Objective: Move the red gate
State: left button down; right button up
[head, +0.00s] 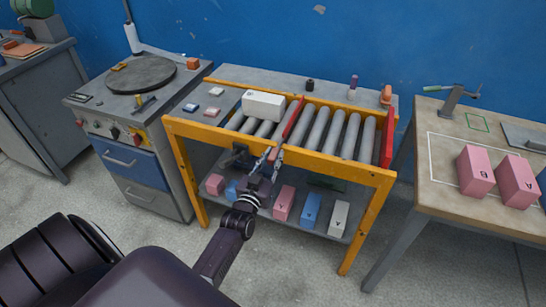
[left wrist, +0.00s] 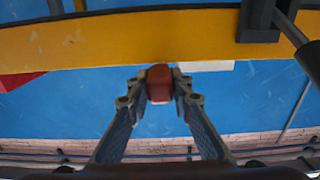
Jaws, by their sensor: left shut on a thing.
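The red gate (head: 291,119) is a narrow red bar lying across the grey rollers of the yellow-framed conveyor, just right of a white block (head: 263,105). Its red handle end reaches the front yellow rail. My left gripper (head: 272,156) is at that rail, shut on the handle. In the left wrist view the red handle (left wrist: 159,84) sits between the fingertips of my left gripper (left wrist: 159,88), in front of the yellow rail. The fingers hide part of the handle in the head view. My right gripper is not in view.
A fixed-looking red plate (head: 388,141) closes the conveyor's right end; the rollers (head: 335,130) between it and the gate are bare. Coloured blocks stand on the shelf below. Pink blocks (head: 475,171) stand on the right table (head: 440,185). A grey cabinet (head: 140,160) is at left.

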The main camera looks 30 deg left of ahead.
pick_arm(q)
notch_tip(320, 180, down, 5)
jog(key=b, duration=0.3)
jog(key=shift+s+f, duration=0.1)
jog(key=shift+f, duration=0.1)
jog(key=c, duration=1.7)
grip_release()
jog(key=v, duration=1.2)
